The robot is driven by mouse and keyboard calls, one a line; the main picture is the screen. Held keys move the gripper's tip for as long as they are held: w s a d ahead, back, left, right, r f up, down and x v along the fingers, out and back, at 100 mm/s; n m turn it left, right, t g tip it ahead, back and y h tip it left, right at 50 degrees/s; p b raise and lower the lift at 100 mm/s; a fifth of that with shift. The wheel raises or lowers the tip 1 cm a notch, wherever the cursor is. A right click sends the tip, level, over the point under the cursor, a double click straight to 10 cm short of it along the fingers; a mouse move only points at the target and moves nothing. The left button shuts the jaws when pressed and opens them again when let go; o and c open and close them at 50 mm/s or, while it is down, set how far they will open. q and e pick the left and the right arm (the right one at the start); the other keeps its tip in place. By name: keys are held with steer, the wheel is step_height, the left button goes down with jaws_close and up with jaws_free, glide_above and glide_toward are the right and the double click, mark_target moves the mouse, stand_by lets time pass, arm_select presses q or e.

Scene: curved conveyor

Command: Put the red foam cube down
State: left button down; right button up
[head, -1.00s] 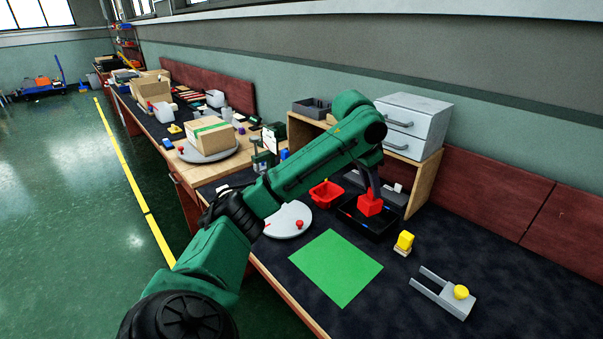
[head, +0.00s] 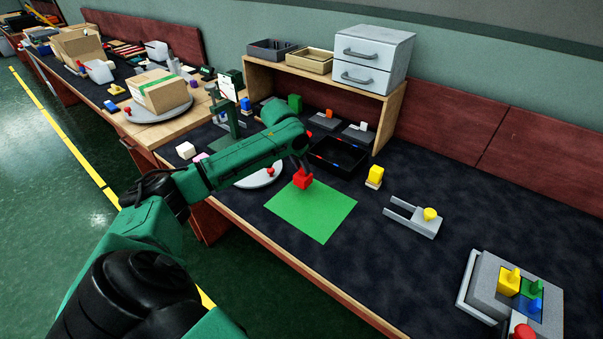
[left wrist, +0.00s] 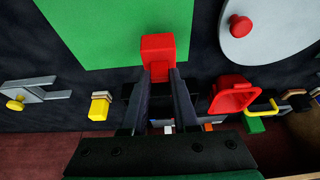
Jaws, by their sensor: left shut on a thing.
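The red foam cube (head: 303,179) is between the fingertips of my left gripper (head: 298,163), which is shut on it. In the head view the cube overlaps the far edge of the green mat (head: 315,213). In the left wrist view the cube (left wrist: 158,48) shows at the tips of my left gripper (left wrist: 159,75), against the mat's edge (left wrist: 110,30). I cannot tell whether the cube touches the mat or hangs above it. My right gripper is not in view.
A black tray (head: 350,170) lies behind the cube. A round white plate (head: 262,178) with a red knob is left of the mat. A yellow block (head: 375,174) and a grey fork-shaped holder (head: 408,222) stand to the right. Most of the mat is bare.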

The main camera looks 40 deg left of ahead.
arm_select(q)
step_height(320, 180, down, 3)
steer(key=shift+r, duration=0.1)
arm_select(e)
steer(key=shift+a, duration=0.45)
arm_select(q)
steer(key=c, duration=0.7)
jaws_free()
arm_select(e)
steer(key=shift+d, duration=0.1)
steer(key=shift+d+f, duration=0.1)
arm_select(q)
steer(key=v, duration=1.2)
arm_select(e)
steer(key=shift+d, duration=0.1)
